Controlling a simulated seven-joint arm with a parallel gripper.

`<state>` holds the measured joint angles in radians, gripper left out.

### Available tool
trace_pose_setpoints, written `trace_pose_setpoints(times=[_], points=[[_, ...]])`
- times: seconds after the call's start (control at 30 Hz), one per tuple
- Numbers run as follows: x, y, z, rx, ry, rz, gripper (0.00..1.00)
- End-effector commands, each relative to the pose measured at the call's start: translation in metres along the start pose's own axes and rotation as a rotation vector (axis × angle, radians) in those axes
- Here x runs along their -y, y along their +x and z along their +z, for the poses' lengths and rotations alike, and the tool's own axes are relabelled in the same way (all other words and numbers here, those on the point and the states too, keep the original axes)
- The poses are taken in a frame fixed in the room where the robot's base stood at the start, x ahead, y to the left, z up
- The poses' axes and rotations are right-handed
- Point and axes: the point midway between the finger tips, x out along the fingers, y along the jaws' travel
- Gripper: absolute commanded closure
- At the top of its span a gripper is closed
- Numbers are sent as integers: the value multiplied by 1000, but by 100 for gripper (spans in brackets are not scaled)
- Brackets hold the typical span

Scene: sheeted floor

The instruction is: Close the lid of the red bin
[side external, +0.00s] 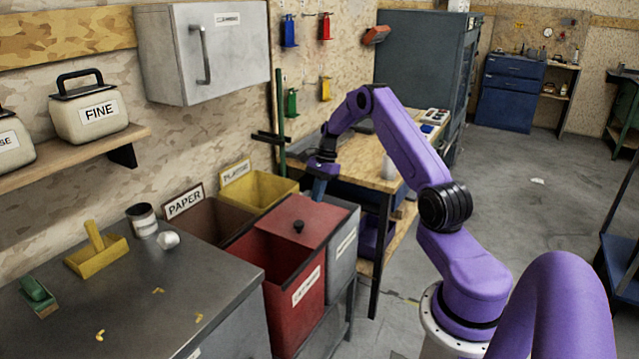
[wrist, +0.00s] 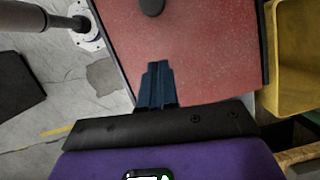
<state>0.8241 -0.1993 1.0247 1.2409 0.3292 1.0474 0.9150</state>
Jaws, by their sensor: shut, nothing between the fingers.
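The red bin (side external: 293,288) stands in a row of bins, with a pale label on its front. Its red lid (side external: 318,215) has a round black knob (side external: 299,226) and lies toward the right; the bin's left part shows a dark open inside. The lid (wrist: 205,50) and knob (wrist: 151,6) fill the middle of the wrist view. My gripper (side external: 318,190) is at the lid's far edge, its blue fingers pointing down. In the wrist view the gripper (wrist: 157,70) is shut and empty, overlapping the lid; I cannot tell whether it touches.
A grey bin (side external: 345,245) stands right of the red bin, and a yellow bin (side external: 262,188) and brown paper bin (side external: 212,222) stand behind and left. A metal cabinet (side external: 150,290) is at front left. A wooden workbench (side external: 362,165) stands behind my gripper.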

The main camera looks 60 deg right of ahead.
Motion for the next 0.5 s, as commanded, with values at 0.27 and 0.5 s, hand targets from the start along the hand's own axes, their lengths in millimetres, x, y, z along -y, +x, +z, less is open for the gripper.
trace_pose_setpoints(times=[0.27,0.5], points=[[0,42,12,1,-4,2,100],[0,53,33,0,-3,1,100]])
